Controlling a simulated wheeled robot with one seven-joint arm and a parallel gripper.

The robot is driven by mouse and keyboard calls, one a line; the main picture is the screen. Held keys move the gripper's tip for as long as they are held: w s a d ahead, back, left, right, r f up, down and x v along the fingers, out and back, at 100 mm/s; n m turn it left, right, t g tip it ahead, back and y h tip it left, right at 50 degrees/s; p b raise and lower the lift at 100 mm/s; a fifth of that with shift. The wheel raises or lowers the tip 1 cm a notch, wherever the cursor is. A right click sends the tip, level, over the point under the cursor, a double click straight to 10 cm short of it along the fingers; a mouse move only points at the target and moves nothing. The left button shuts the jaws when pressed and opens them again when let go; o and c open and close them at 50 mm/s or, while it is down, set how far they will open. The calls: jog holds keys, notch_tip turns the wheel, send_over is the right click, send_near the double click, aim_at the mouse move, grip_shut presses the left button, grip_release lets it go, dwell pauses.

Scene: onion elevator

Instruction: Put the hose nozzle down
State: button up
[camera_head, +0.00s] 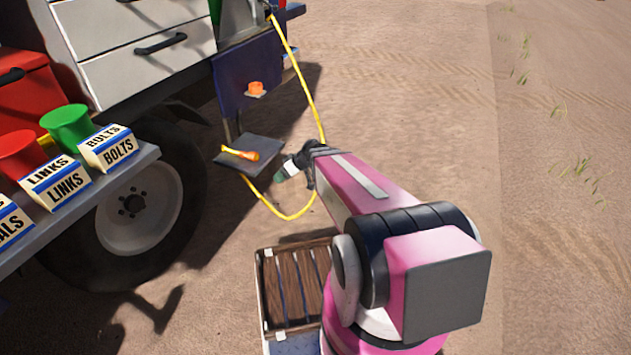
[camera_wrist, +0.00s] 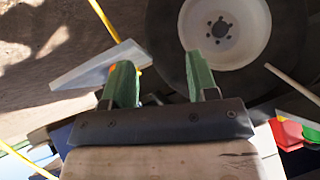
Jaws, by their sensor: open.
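The orange and yellow hose nozzle (camera_head: 240,154) lies on a small dark grey plate (camera_head: 263,149) beside the vehicle's wheel. A yellow hose (camera_head: 309,88) hangs from above and loops below the plate. My gripper (camera_head: 279,178) is just right of the plate in the head view, apart from the nozzle. In the wrist view its green fingers (camera_wrist: 160,78) stand wide apart with nothing between them. There the grey plate (camera_wrist: 85,72) is at the left, and only a bit of orange, probably the nozzle, shows by the left finger; the rest is hidden.
A blue panel with an orange knob (camera_head: 256,88) stands above the plate. The large wheel (camera_head: 137,205) is to the left. A shelf (camera_head: 90,195) holds labelled boxes and red and green cups. A wooden slatted crate (camera_head: 293,288) is below my arm. Sandy ground at right is clear.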

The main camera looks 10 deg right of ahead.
jog(key=s+d+r+m+g+h, duration=0.3)
jog(key=s+d+r+m+h, duration=0.2)
jog(key=s+d+m+h, duration=0.3)
jog(key=s+d+m, duration=0.1)
jog(key=s+d, duration=0.1)
jog(key=s, duration=0.1)
jog(key=shift+s+d, duration=0.15)
jog(key=shift+s, duration=0.2)
